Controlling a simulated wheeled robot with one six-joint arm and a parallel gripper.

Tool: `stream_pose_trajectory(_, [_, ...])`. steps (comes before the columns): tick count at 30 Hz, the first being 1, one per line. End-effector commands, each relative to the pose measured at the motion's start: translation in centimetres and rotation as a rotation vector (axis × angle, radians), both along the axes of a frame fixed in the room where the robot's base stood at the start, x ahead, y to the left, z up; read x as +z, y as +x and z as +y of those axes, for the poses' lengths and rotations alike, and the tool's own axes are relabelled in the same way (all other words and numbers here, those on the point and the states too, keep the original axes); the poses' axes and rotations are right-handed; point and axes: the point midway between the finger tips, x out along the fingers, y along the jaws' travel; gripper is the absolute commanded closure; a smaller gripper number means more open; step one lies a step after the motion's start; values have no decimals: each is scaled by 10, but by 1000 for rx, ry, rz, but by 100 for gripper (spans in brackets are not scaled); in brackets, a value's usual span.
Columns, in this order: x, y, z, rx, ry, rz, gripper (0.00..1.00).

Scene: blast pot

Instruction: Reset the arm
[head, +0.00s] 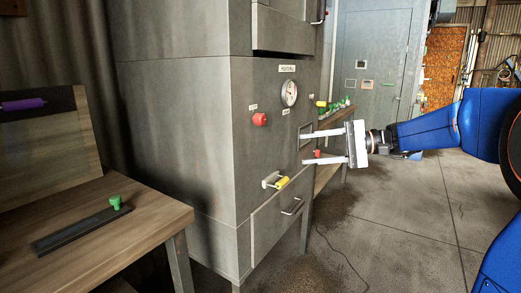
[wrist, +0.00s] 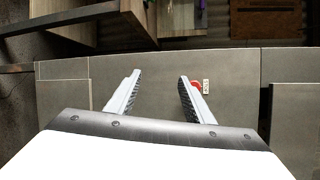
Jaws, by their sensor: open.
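My gripper (head: 305,149) is open and empty, held out in front of the right part of the grey cabinet (head: 190,110) in the head view. Its two pale fingers point left toward the cabinet. My blue arm reaches in from the right edge. In the wrist view the open fingers of my gripper (wrist: 155,78) are spread apart with nothing between them. A red knob (wrist: 197,86) shows beside the right finger there, partly hidden by it. I cannot tell how far the fingertips are from the cabinet face.
The cabinet carries a gauge (head: 289,92), a red knob (head: 260,119), a yellow-handled lever (head: 281,183) and a drawer handle (head: 293,207). A wooden table (head: 150,212) with a green knob (head: 115,202) on a dark strip stands at left. Concrete floor (head: 410,220) is open at right.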

Motion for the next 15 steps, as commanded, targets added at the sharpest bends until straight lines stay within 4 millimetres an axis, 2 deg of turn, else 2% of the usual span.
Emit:
stream_pose_trajectory(1, [-10, -21, 10, 10, -64, 7, 52])
stream_pose_trajectory(6, [-52, -81, 27, 33, -285, 28, 52])
stream_pose_trajectory(11, [-93, -135, 27, 48, -493, 22, 52])
stream_pose_trajectory(15, [-126, -179, 17, 58, -676, -4, 52])
